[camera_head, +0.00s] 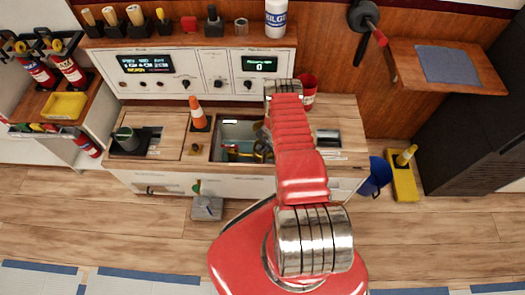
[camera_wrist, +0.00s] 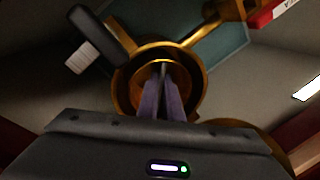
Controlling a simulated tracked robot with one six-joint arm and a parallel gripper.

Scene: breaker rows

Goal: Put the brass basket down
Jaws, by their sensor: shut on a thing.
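The brass basket (camera_wrist: 197,75) shows in the wrist view as a round, gold-coloured cup with a bright rim. My gripper (camera_wrist: 163,70) is shut on it, with both fingers close together at the cup's near side. Which part they grip is hard to see. A brass bar runs from the cup to the upper right. In the head view, a brass-coloured piece (camera_head: 261,150) shows beside my arm at the sink-like recess (camera_head: 222,125). My arm hides the gripper and most of the basket there.
A dark handle with a white tag (camera_wrist: 92,40) lies beside the cup, and a red labelled thing (camera_wrist: 272,10) is at upper right. A red cup (camera_head: 308,92) stands behind my arm. Bare wooden counter (camera_head: 170,112) lies to the left.

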